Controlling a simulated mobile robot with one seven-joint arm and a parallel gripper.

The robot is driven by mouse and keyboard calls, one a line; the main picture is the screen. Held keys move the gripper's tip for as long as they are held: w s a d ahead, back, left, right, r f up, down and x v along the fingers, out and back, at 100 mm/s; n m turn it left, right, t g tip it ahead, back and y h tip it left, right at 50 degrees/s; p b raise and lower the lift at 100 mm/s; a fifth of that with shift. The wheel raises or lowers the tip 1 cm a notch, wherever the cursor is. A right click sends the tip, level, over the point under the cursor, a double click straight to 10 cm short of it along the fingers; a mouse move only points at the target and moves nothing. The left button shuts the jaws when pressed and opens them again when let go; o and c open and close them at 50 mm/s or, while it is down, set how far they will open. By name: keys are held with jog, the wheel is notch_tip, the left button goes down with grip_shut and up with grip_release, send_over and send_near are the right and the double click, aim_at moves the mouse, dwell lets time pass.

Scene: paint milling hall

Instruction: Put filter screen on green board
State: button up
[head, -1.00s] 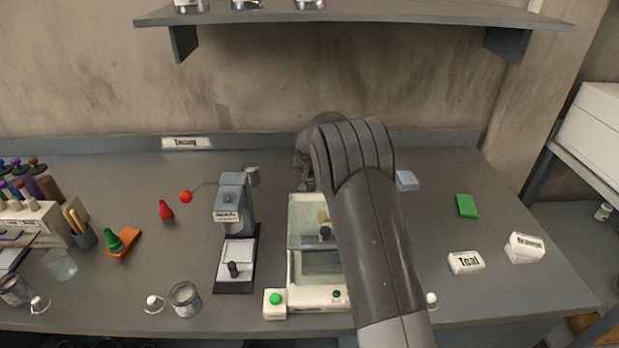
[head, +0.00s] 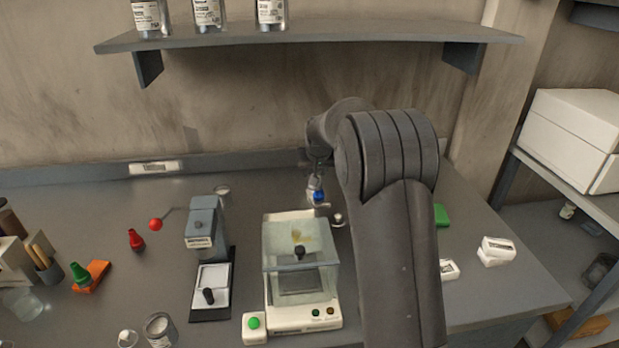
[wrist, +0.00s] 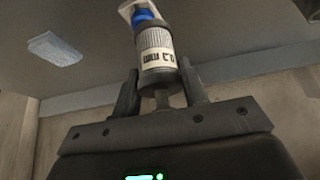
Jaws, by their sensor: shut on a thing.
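My gripper (wrist: 160,95) is shut on the filter screen (wrist: 156,52), a small grey cylinder with a "0.2 mm" label, a blue band and a whitish end. In the head view the filter screen (head: 315,190) hangs from my gripper above the back of the bench, behind the glass-topped machine. The green board (head: 441,215) lies on the bench to the right, partly hidden by my arm. My gripper is left of it and apart from it.
The glass-topped machine (head: 301,265) and a grey stand (head: 206,250) stand left of my arm. White labelled blocks (head: 495,250) lie front right. A shelf (head: 310,40) with cans hangs above. A pale blue pad (wrist: 55,47) shows in the wrist view.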

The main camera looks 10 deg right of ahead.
jog(key=shift+s+d+r, duration=0.2)
jog(key=shift+d+r, duration=0.1)
jog(key=shift+d, duration=0.1)
jog(key=s+d+m+h, duration=0.1)
jog(key=s+d+m, duration=0.1)
jog(key=d, duration=0.9)
jog(key=s+d+m+h, duration=0.1)
jog(key=s+d+m, duration=0.15)
jog(key=d, duration=0.85)
jog(key=s+d+r+m+g+h, duration=0.15)
jog(key=s+d, duration=0.25)
jog(key=d, duration=0.4)
jog(key=s+d+m, duration=0.2)
jog(key=s+d, duration=0.2)
jog(key=d, duration=0.3)
jog(key=s+d+m+g+h, duration=0.1)
jog(key=s+d+m, duration=0.1)
jog(key=s+d, duration=0.45)
jog(key=shift+w+a+f, duration=0.7)
jog(key=shift+w+f, duration=1.05)
jog(key=shift+w, duration=0.15)
jog(key=shift+w+a+f, duration=0.75)
jog(key=shift+w+f, duration=1)
jog(key=shift+w, duration=0.2)
jog(key=shift+w+a+f, duration=0.7)
jog(key=shift+w+f, duration=1.05)
jog(key=shift+w, duration=0.15)
jog(key=shift+f, duration=0.15)
jog(key=o, duration=1.1)
